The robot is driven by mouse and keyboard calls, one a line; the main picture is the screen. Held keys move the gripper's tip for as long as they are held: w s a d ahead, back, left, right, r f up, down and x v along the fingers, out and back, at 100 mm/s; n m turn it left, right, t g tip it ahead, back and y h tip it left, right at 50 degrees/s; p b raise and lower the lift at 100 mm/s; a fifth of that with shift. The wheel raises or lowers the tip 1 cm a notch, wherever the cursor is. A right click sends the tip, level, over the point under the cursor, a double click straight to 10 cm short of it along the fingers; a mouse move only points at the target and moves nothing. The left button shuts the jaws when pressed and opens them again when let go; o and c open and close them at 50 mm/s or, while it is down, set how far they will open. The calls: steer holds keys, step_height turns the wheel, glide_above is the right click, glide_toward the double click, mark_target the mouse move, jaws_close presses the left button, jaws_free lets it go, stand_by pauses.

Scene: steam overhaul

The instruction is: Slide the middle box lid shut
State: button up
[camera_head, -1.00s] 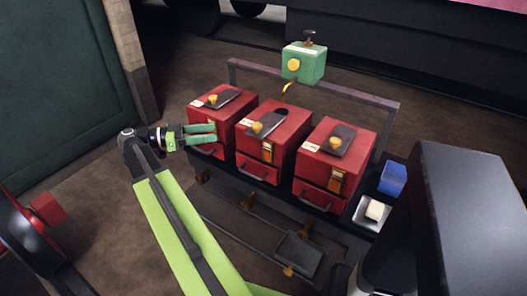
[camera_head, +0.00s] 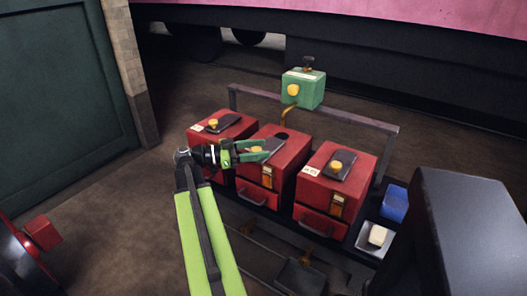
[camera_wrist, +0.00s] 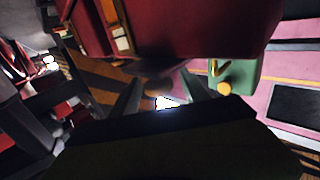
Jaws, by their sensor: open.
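Three red boxes stand in a row in the head view. The middle box (camera_head: 286,157) has a dark sliding lid (camera_head: 272,145) on top, with a dark round opening (camera_head: 282,136) uncovered behind it. A yellow knob (camera_head: 256,149) sits on that lid, partly hidden by my fingers. My gripper (camera_head: 267,150) is open, with its green fingers pointing right over the front left part of the middle lid, around or just above the knob; contact cannot be told. The wrist view shows my dark fingers (camera_wrist: 160,101) spread apart, with a blurred red box (camera_wrist: 190,28) close by.
The left box (camera_head: 203,140) and right box (camera_head: 352,190) have their own lids and knobs.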

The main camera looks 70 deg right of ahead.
steer(key=shift+x, duration=1.1)
jaws_close()
steer(key=shift+w, duration=0.1)
stand_by(0.5)
